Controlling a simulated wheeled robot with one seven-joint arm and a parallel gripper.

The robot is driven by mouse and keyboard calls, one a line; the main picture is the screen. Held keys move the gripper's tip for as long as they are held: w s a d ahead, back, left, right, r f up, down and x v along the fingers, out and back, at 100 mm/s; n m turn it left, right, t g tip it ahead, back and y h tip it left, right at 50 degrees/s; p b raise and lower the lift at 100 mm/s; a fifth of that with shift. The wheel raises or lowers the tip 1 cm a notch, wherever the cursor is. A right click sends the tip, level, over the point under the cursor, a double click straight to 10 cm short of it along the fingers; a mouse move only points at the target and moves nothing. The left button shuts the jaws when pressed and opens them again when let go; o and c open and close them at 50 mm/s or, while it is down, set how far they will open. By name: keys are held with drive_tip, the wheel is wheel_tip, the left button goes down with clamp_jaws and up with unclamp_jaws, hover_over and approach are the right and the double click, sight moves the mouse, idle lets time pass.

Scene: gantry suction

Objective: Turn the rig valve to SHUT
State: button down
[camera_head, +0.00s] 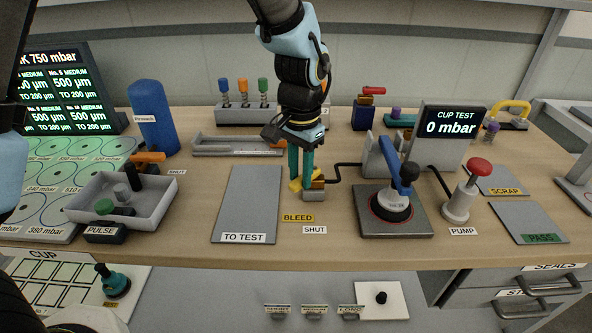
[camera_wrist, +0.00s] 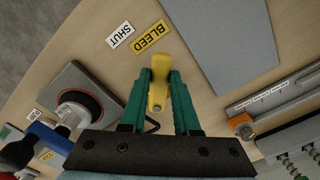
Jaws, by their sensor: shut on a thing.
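The rig valve's yellow handle (camera_head: 295,186) sits on a small grey and brass body (camera_head: 315,192) at the front middle of the bench. My gripper (camera_head: 300,178) reaches down from above with its green fingers closed on the handle. In the wrist view the handle (camera_wrist: 158,90) lies between the two fingertips, its far end toward the yellow BLEED label (camera_wrist: 149,37). The white SHUT label (camera_wrist: 120,34) is beside BLEED. In the head view the BLEED label (camera_head: 297,218) and the SHUT label (camera_head: 314,230) lie in front of the valve. The fingers partly hide the handle.
A blue-levered suction cup on a grey plate (camera_head: 420,222) stands to the right. The TO TEST plate (camera_head: 245,205) is bare at left. A pump (camera_head: 460,205) stands farther right.

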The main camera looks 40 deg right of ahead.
drive_tip(key=n, duration=0.1)
drive_tip(key=s+n, duration=0.1)
drive_tip(key=n, duration=0.1)
drive_tip(key=s+n, duration=0.1)
drive_tip(key=shift+d+n, duration=0.3)
drive_tip(key=shift+d, duration=0.05)
drive_tip(key=shift+s+d+n, duration=0.2)
drive_tip(key=shift+s+n, duration=0.05)
drive_tip(key=shift+n, duration=0.65)
drive_tip(key=shift+s+d+n, duration=0.2)
drive_tip(key=shift+s+n, duration=0.05)
drive_tip(key=shift+n, duration=0.65)
drive_tip(key=c, duration=0.6)
unclamp_jaws()
drive_tip(key=shift+c, duration=0.2)
wheel_tip(320, 180, up, 11)
drive_tip(key=b, duration=0.2)
drive_tip(key=shift+f, duration=0.1)
